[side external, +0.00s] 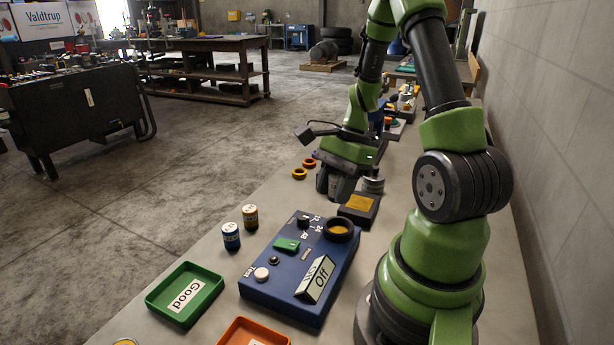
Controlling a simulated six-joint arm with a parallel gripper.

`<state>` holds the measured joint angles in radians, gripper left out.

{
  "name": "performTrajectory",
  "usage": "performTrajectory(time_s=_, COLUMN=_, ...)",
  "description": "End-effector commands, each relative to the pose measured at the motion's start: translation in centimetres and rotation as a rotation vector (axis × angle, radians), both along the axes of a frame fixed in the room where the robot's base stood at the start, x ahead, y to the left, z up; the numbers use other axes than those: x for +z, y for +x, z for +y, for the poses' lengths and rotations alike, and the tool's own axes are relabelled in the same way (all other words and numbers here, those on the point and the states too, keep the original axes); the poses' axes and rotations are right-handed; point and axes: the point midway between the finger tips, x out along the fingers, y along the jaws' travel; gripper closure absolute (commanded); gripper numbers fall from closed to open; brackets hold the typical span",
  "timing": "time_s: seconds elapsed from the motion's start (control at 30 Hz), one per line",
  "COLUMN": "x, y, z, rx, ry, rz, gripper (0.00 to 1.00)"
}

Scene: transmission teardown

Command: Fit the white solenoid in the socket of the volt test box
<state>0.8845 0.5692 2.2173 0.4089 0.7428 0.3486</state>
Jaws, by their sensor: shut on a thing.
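The blue volt test box (286,262) lies on the bench in the middle of the view. Its round socket (341,230), a black ring with a yellow inside, sits at its far right corner and is empty. The box's display (315,279) reads "Off". My gripper (338,188) points down beyond the far end of the box, above the bench and apart from the socket. It is shut on a pale thing between the dark fingers, which appears to be the white solenoid; the fingers hide most of it.
A dark block with a yellow top (359,205) lies between my gripper and the box. A green "Good" tray (168,309) and an orange tray (232,332) lie in front.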

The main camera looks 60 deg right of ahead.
Motion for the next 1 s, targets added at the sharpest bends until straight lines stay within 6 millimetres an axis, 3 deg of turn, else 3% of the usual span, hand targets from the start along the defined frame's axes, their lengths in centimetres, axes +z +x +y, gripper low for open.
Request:
performTrajectory(time_s=0.17, x=0.0, y=-1.1, z=0.7, rx=0.064, ry=0.001, rz=-0.001, gripper=0.95)
performTrajectory(time_s=0.7, x=-4.3, y=-1.0, z=0.7, rx=0.063, ry=0.001, rz=0.0, gripper=0.95)
performTrajectory(time_s=1.0, x=-4.8, y=-1.0, z=0.7, rx=0.063, ry=-0.001, rz=-0.001, gripper=0.95)
